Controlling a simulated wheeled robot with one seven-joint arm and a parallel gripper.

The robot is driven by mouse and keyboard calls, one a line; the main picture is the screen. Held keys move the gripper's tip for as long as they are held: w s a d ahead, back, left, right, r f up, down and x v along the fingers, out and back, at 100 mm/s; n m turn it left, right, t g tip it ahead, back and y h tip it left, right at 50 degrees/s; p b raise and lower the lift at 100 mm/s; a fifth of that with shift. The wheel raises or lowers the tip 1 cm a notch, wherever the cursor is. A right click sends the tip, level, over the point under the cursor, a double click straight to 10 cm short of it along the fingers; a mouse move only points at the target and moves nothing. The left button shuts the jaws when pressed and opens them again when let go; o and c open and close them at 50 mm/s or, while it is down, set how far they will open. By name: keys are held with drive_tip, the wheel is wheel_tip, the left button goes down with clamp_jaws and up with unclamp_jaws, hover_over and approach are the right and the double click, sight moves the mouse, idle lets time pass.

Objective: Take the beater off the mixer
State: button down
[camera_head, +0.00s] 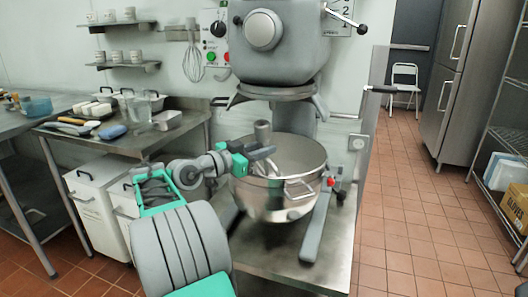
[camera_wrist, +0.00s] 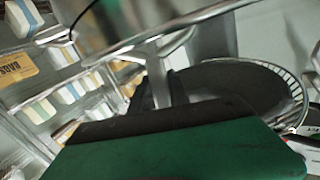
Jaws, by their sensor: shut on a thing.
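The grey mixer (camera_head: 285,52) stands in the middle of the head view, with its steel bowl (camera_head: 285,203) below the head. My gripper (camera_head: 262,157) reaches in from the left over the bowl's rim. Its fingers are shut on the beater, whose silvery metal part (camera_head: 287,166) shows just beyond them. In the wrist view a metal stem of the beater (camera_wrist: 157,85) stands between the dark fingers, with curved bars above it. A clear gap shows between the mixer head and the bowl. The lower part of the beater is hidden by the bowl wall.
The mixer's steel table (camera_head: 285,265) bears grey legs beside the bowl. A whisk (camera_head: 193,62) hangs on the wall. Open tiled floor (camera_head: 425,210) lies at the right, before a fridge (camera_head: 447,80).

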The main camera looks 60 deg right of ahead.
sight(256, 126)
drive_tip(key=shift+h, duration=0.3)
drive_tip(key=r, duration=0.2)
drive_tip(key=a+r+p, duration=0.1)
drive_tip(key=r, duration=0.2)
drive_tip(key=r+p, duration=0.1)
drive_tip(key=r, duration=0.1)
drive_tip(key=shift+s+a+r, duration=0.15)
drive_tip(key=shift+a+r, duration=0.1)
drive_tip(key=shift+r, duration=0.15)
